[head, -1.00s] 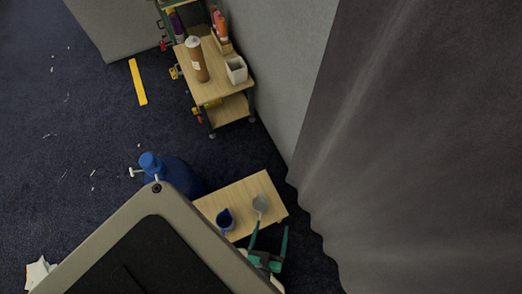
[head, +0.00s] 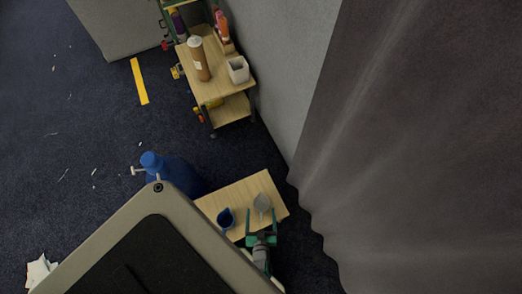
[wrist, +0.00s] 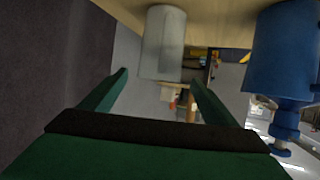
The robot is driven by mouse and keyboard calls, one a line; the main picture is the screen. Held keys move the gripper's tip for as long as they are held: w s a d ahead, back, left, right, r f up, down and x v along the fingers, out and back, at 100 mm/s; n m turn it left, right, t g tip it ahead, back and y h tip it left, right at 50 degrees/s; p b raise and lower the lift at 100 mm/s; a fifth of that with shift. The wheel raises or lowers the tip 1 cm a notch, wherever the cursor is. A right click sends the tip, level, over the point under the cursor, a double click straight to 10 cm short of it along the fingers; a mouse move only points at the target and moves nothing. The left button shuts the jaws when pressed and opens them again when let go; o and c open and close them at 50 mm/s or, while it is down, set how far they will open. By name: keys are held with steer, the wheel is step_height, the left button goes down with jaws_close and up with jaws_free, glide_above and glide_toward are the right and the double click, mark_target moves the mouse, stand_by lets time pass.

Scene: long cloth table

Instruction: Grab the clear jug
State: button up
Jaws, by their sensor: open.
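The clear jug (head: 261,202) stands on the low wooden table near its right end, pale and see-through. In the wrist view the clear jug (wrist: 163,42) hangs upside down at the top centre, just beyond and between the fingertips. My gripper (head: 261,213) is open, its two green fingers at the near edge of the table, pointing toward the jug. In the wrist view my gripper (wrist: 158,77) has nothing between its fingers. I cannot tell whether a fingertip overlaps the jug's sides.
A grey curtain (head: 400,130) is at the right. A wooden cart (head: 221,84) with containers is farther back.

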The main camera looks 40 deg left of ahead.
mark_target(261, 197)
steer(key=shift+x, duration=2.55)
steer(key=shift+r, duration=0.15)
steer(key=shift+w, duration=0.1)
steer(key=c, duration=1.5)
steer(key=shift+o, duration=0.2)
